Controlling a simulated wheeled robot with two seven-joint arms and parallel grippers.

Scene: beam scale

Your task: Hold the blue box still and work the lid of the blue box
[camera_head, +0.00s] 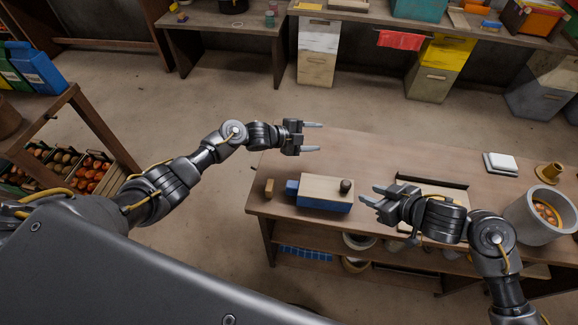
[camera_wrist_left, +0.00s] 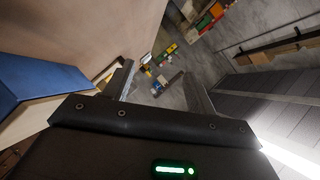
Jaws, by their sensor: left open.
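The blue box (camera_head: 324,204) stands near the front left of the workbench. Its pale wooden lid (camera_head: 322,187) lies flat on top, with a dark round knob (camera_head: 346,186) near the right end. A blue part of the box shows past the lid's left end. My left gripper (camera_head: 321,137) is open and empty, behind the box and apart from it. Its open fingers also show in the left wrist view (camera_wrist_left: 160,85). My right gripper (camera_head: 370,195) is just right of the box, its fingers apart and pointing at it; contact cannot be told.
A dark-edged tray (camera_head: 432,181) lies behind my right gripper. White pads (camera_head: 501,162) and a grey pot (camera_head: 540,215) stand at the right. The bench's back left is clear.

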